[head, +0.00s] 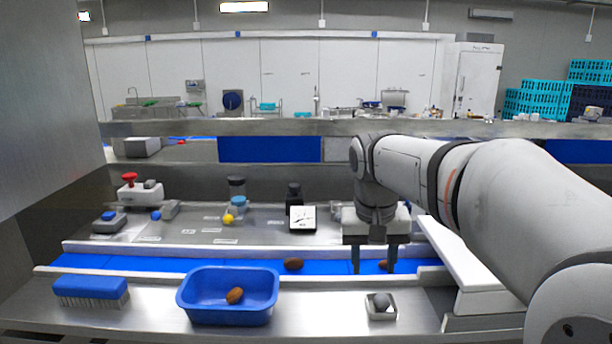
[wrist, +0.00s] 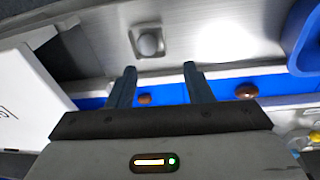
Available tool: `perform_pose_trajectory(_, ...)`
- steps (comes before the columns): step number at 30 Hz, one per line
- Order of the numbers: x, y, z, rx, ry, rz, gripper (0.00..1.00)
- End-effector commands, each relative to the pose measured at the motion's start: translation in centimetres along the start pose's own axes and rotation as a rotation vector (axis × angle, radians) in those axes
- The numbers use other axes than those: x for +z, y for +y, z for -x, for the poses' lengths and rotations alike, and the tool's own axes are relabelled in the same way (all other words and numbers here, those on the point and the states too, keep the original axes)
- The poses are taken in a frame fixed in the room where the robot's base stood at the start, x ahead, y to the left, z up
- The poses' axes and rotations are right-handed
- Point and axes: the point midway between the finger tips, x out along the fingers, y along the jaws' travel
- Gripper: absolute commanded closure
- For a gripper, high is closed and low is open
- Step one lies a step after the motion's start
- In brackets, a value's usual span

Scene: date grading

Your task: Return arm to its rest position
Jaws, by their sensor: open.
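My gripper (head: 374,262) hangs from my arm over the right part of the blue belt, fingers pointing down and apart, with nothing held. In the wrist view my gripper (wrist: 160,72) also shows open. A brown date (head: 383,264) lies on the belt behind the fingers; a date also shows between the fingertips in the wrist view (wrist: 144,99). Another date (head: 293,264) lies on the belt to the left, and it appears in the wrist view (wrist: 246,91). A third date (head: 235,295) lies in the blue tub (head: 228,316).
A small square holder (head: 381,313) with a grey ball stands in front of the belt (head: 200,265). A blue brush (head: 91,291) lies at front left. Behind the belt are a red-button box (head: 140,192), a small display (head: 303,218) and a yellow ball (head: 228,218). A white chute (head: 465,262) stands right.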

Motion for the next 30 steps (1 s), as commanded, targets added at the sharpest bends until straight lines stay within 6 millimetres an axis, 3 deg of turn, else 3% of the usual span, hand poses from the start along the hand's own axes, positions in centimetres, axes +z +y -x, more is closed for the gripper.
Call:
perform_pose_trajectory(1,2.4,0.7,-0.9,-0.013,0.021,0.008,0.54)
perform_pose_trajectory(6,9.2,2.3,-4.5,-0.053,0.092,0.043,0.54)
perform_pose_trajectory(13,16.1,3.2,-9.3,-0.08,0.167,0.073,0.54)
perform_pose_trajectory(18,17.8,3.5,-10.8,-0.085,0.19,0.084,0.54)
perform_pose_trajectory(30,18.0,3.5,-10.8,-0.086,0.19,0.085,0.54)
